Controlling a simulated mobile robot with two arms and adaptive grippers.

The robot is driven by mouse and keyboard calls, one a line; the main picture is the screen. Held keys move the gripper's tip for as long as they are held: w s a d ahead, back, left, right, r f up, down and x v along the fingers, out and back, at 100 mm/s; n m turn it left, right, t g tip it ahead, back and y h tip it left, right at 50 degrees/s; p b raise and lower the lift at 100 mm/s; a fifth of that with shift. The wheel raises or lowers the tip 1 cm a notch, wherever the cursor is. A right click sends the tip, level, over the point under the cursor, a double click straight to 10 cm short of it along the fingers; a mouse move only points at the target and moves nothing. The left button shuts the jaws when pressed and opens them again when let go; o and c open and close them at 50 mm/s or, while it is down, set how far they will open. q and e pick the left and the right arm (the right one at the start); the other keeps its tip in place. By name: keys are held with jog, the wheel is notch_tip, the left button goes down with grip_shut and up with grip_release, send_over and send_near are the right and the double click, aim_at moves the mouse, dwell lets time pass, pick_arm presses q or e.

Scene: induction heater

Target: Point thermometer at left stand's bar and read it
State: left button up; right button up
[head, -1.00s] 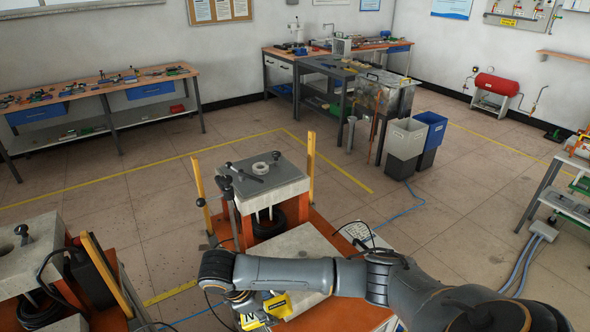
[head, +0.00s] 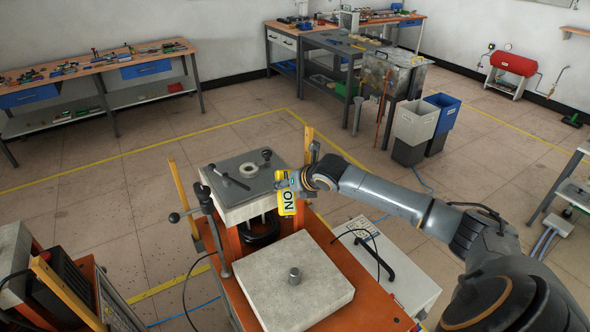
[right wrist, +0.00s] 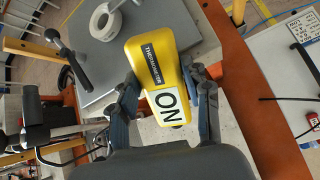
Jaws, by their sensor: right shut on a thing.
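My right gripper (head: 296,182) is shut on the yellow thermometer (head: 287,203), which bears a white "ON" label. The right wrist view shows the thermometer (right wrist: 160,52) between the two fingers (right wrist: 168,84). It is at the right edge of the grey plate (head: 245,172) on the orange-framed stand. A black bar with a knob (head: 231,177) and a white ring (head: 249,170) are on that plate. The ring (right wrist: 105,20) also shows in the right wrist view. Another stand (head: 14,250) is cut off at the left edge. No temperature reading is visible. My left gripper is not in view.
A concrete slab with a metal knob (head: 294,276) lies on the orange base in front. A white box with a black handle (head: 388,265) stands to its right. Yellow uprights (head: 184,197) flank the stand.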

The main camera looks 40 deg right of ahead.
aim_at(287, 205)
jog(key=shift+d+r, duration=0.2)
jog(key=shift+d, duration=0.05)
jog(key=shift+s+a+f+b, duration=0.2)
jog(key=shift+s+a+b, duration=0.6)
jog(key=shift+s+a, duration=0.15)
jog(key=shift+s+a+f+b, duration=0.2)
jog(key=shift+s+f+b, duration=0.05)
jog(key=shift+f+b, duration=0.2)
jog(key=shift+s+a+f+b, duration=0.15)
jog(key=shift+s+f+b, duration=0.05)
jog(key=shift+f+b, duration=0.2)
jog(key=shift+s+a+f+b, duration=0.2)
jog(key=shift+s+f+b, duration=0.4)
jog(key=shift+s, duration=0.1)
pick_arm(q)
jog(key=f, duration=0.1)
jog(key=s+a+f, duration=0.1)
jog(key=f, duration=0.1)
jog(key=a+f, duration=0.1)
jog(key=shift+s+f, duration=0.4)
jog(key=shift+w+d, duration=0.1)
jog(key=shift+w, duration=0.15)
